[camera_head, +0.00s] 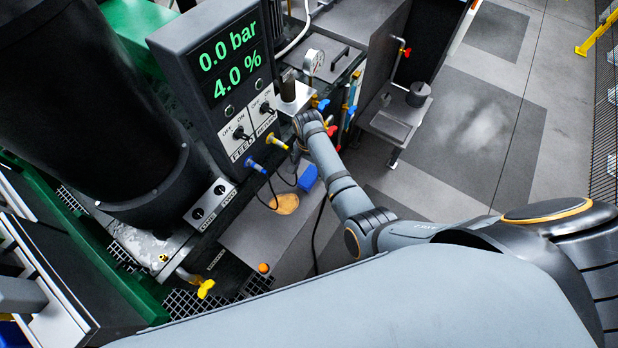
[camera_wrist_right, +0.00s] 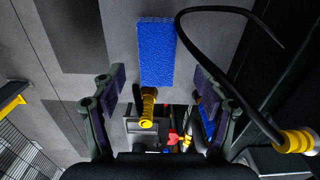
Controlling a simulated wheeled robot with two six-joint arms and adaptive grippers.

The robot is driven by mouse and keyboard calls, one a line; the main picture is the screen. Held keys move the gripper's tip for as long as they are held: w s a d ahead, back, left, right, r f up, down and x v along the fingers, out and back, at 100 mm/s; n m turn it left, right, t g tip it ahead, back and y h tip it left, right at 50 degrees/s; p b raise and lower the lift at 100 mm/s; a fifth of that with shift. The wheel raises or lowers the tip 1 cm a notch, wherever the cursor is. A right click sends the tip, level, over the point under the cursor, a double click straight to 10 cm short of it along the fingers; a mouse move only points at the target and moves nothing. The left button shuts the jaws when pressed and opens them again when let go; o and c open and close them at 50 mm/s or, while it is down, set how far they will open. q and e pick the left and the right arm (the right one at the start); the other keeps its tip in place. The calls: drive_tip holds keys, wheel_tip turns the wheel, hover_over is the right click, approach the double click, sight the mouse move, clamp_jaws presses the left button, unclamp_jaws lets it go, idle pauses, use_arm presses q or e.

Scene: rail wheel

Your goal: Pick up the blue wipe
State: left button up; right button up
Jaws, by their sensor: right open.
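The blue wipe (camera_head: 308,178) is a small blue block lying on a grey surface below the control panel. In the right wrist view the wipe (camera_wrist_right: 155,52) is a textured blue rectangle, lying ahead of and between my spread fingers, apart from them. My right gripper (camera_wrist_right: 158,76) is open and empty. In the head view my right arm reaches up past the wipe to the panel's right side; its fingers are not clear there. My left gripper is not in view.
A black cable (camera_wrist_right: 228,62) curves beside the wipe to a yellow connector (camera_wrist_right: 294,141). A tan patch (camera_head: 285,204) and an orange ball (camera_head: 263,268) lie near the wipe. The panel (camera_head: 222,85) reads 0.0 bar and 4.0 %. Open floor (camera_head: 470,130) lies to the right.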

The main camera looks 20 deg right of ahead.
sight(309, 176)
drive_tip(key=f, duration=0.5)
drive_tip(key=shift+s+f, duration=0.15)
drive_tip(key=shift+s, duration=0.05)
drive_tip(key=c, duration=1.2)
drive_tip(key=shift+c, duration=0.2)
